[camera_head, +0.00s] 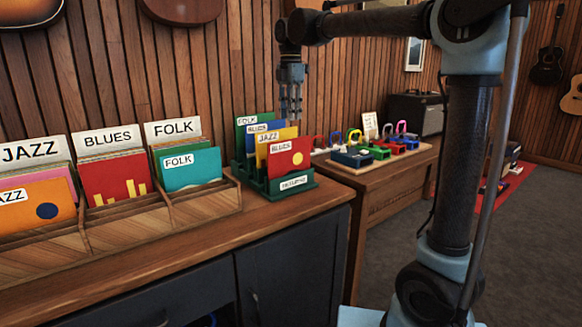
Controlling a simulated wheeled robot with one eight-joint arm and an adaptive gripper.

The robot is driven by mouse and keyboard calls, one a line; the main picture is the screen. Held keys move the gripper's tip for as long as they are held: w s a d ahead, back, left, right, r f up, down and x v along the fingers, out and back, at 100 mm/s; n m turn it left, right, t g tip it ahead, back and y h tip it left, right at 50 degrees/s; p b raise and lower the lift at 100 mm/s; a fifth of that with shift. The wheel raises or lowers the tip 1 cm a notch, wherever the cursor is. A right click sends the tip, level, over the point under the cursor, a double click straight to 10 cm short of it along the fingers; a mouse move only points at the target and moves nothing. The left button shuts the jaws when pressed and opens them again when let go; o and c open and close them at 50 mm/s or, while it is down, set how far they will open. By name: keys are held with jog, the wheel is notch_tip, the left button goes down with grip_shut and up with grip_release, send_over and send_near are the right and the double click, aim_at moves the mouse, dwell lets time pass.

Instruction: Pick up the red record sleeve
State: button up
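A red record sleeve (290,159) with a yellow disc and a BLUES label stands at the front of a small green rack (291,184). Behind it in the rack stand a yellow JAZZ sleeve (263,151), a blue sleeve (251,139) and a green FOLK sleeve (241,131). Another red sleeve (112,185), with yellow bars, is in the wooden bin under the BLUES divider. My gripper (291,108) points down, above and apart from the rack. Its fingers look spread, with nothing between them.
A wooden bin (112,222) with JAZZ, BLUES and FOLK sections fills the cabinet's left side. A lower table (374,174) to the right holds several coloured small objects and a sign. The plank wall is close behind. Bare cabinet top lies in front of the rack.

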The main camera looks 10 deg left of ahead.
aim_at(290, 160)
notch_tip(290, 160, down, 17)
jog(key=shift+a+f, duration=0.1)
jog(key=shift+f, duration=0.05)
dwell(0.7)
grip_shut()
